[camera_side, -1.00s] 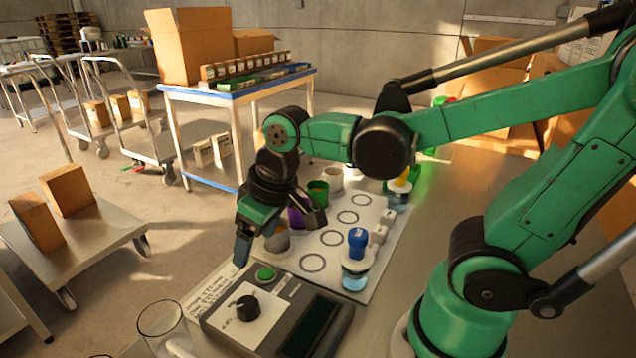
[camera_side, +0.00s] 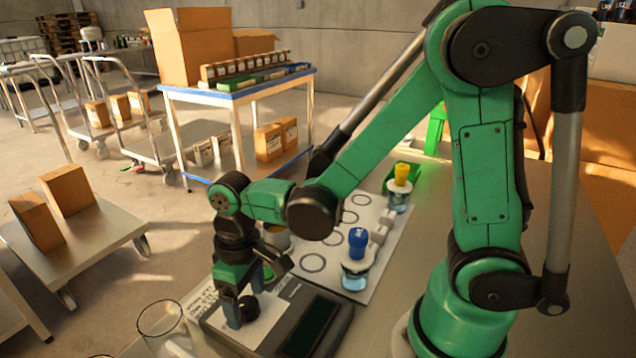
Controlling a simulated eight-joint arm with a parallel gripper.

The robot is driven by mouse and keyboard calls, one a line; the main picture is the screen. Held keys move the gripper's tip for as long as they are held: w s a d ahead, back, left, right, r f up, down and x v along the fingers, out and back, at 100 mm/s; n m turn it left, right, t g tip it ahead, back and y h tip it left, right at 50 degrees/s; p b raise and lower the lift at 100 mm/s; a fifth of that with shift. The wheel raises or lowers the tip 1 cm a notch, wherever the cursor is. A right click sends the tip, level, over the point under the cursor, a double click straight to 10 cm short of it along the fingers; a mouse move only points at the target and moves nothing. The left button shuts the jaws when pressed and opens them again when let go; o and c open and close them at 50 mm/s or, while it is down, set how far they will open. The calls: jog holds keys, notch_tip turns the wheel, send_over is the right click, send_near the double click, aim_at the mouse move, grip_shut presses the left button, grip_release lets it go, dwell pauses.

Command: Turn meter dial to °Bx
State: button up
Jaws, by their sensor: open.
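The meter (camera_side: 272,337) is a grey box at the front of the bench, with a dark, blank-looking display (camera_side: 307,327). Its black dial (camera_side: 248,307) sits on a white panel; I cannot read the markings or where the dial points. A green button (camera_side: 268,272) shows partly behind my gripper. My gripper (camera_side: 244,300) points down over the dial, its fingers open. One finger is at the dial's left and the other is behind and to its right. I cannot tell whether either touches it.
A white mat (camera_side: 375,240) with printed circles lies behind the meter. A blue-capped bottle (camera_side: 357,260) and a yellow-capped bottle (camera_side: 398,187) stand on it. A clear glass (camera_side: 160,318) stands left of the meter. My arm hides part of the mat.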

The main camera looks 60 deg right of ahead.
jog(key=shift+f, duration=0.1)
grip_shut()
dwell(0.4)
jog(key=m, duration=0.5)
jog(key=shift+m, duration=0.4)
jog(key=m, duration=0.5)
jog(key=shift+s+m+t, duration=0.1)
jog(key=shift+m+t, duration=0.2)
jog(key=shift+m, duration=0.1)
grip_release()
